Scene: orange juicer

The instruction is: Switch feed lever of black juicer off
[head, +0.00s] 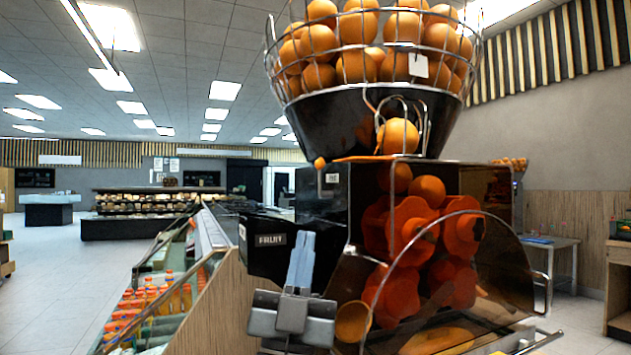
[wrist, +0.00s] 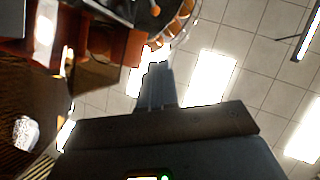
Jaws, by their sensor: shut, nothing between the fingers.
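The black juicer (head: 330,215) fills the middle and right of the head view, with its red-orange squeezing drums (head: 405,235) behind a clear cover. A thin orange lever (head: 352,159) with a rounded end lies roughly level under the hopper, and I take it for the feed lever. My gripper (head: 304,240) is shut and empty, fingers pointing up. It appears below and slightly left of the lever's rounded end, apart from it, before the box marked FRUIT. In the wrist view, my gripper (wrist: 157,70) points toward the ceiling, with part of the juicer (wrist: 125,48) at upper left.
A wire basket of oranges (head: 335,68) sits above the hopper; its rim shows in the wrist view (wrist: 170,30). A bottle display case (head: 150,310) stands at lower left. A curved metal rail (head: 400,262) crosses the juicer front. Air left of the juicer is open.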

